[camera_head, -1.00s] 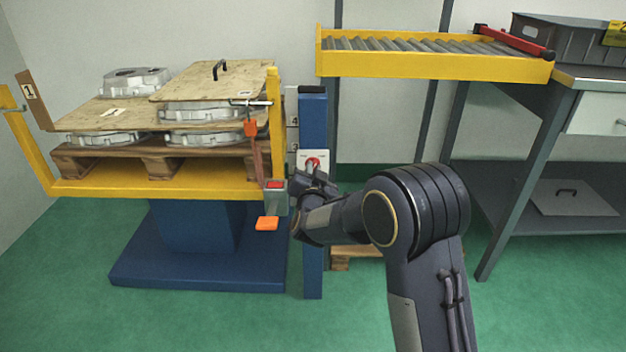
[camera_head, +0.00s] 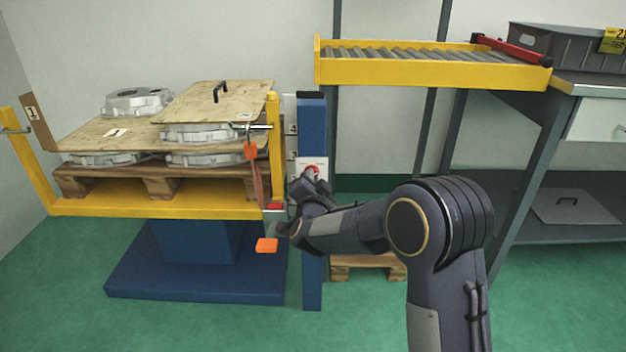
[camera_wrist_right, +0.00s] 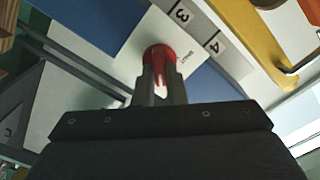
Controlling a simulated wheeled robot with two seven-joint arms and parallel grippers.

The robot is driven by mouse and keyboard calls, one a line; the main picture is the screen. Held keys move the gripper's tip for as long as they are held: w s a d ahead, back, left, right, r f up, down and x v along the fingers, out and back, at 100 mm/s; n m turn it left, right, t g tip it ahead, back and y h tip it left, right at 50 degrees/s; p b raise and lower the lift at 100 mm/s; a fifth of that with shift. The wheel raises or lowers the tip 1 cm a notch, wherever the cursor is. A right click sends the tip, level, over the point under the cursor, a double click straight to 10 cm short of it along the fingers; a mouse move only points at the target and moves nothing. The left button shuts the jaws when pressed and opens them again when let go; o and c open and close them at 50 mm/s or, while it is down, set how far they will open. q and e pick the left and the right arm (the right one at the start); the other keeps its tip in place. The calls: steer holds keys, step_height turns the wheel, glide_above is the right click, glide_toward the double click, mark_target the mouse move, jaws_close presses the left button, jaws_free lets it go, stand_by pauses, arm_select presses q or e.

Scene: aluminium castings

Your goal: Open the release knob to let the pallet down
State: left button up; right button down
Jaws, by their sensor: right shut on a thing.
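The red release knob (camera_head: 312,169) sits on a white plate on the blue post (camera_head: 312,115). In the right wrist view the knob (camera_wrist_right: 159,53) is between my fingertips. My right gripper (camera_head: 311,180) is shut on it; the fingers hide part of the knob. The wooden pallet (camera_head: 160,186) rests on the yellow lift platform (camera_head: 130,208), left of the post. Castings and plywood sheets are stacked on it. My left gripper is not in view.
An orange tag (camera_head: 251,151) hangs at the platform's right upright. An orange pedal (camera_head: 266,245) is by the blue base (camera_head: 190,283). A yellow roller conveyor (camera_head: 430,70) and a grey workbench (camera_head: 590,84) stand right. Green floor is clear in front.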

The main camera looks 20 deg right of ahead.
steer(key=shift+f, duration=0.1)
steer(key=c, duration=1.5)
jaws_free()
steer(key=p+v, duration=0.2)
steer(key=v, duration=0.5)
steer(key=shift+s+a, duration=0.15)
steer(key=shift+s, duration=0.25)
